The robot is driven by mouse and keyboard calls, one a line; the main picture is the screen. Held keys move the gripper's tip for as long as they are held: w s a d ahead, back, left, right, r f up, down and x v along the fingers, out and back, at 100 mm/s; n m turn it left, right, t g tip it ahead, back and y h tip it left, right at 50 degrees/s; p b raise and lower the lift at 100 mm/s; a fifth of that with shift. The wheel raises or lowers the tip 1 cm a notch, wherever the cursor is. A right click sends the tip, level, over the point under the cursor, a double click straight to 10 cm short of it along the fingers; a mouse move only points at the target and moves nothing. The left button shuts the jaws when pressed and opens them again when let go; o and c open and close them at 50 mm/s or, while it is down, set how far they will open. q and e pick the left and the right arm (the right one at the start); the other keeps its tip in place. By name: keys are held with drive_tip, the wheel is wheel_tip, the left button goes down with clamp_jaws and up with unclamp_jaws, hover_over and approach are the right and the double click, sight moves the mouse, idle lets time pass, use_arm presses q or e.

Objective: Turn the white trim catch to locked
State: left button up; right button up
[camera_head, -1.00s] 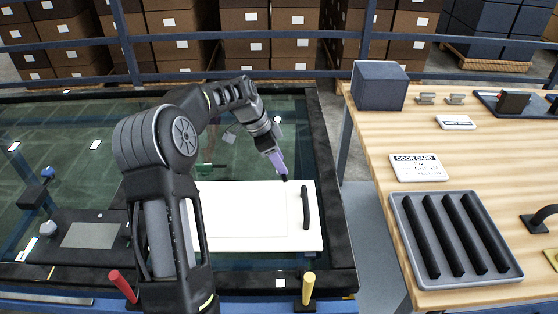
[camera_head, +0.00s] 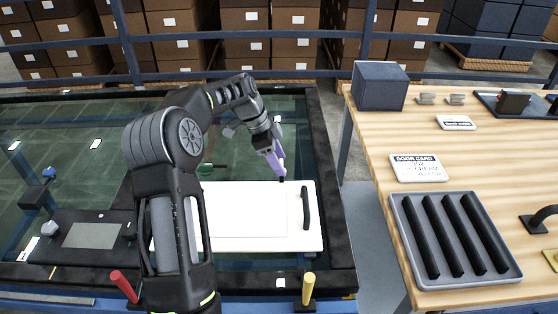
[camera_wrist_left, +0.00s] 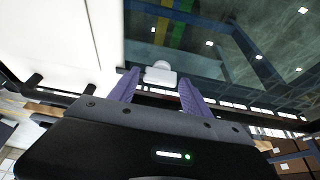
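My left gripper (camera_head: 281,176) has purple fingers and points down at the upper right part of the white panel (camera_head: 311,237), close to its far edge. In the left wrist view the two fingers (camera_wrist_left: 158,80) stand apart, so the gripper is open. A small white piece with a rounded top (camera_wrist_left: 160,74), which looks like the trim catch, lies between and just beyond the fingertips. A gap shows on each side of it. In the head view the fingers mostly hide that spot. Whether the catch is locked cannot be told. My right gripper is not in view.
The panel has a black handle (camera_head: 306,208) close to the gripper. A dark frame (camera_head: 335,225) surrounds the glass bed. Red (camera_head: 124,286) and yellow (camera_head: 308,288) handles stand at the front. A wooden table (camera_head: 385,130) with a grey slotted tray (camera_head: 508,279) is at the right.

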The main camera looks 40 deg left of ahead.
use_arm(q)
drive_tip(key=shift+o, duration=0.9)
drive_tip(key=shift+r, duration=0.1)
drive_tip(key=v, duration=0.7)
drive_tip(key=shift+r, duration=0.25)
drive_tip(key=shift+s+a, duration=0.1)
drive_tip(key=shift+s, duration=0.05)
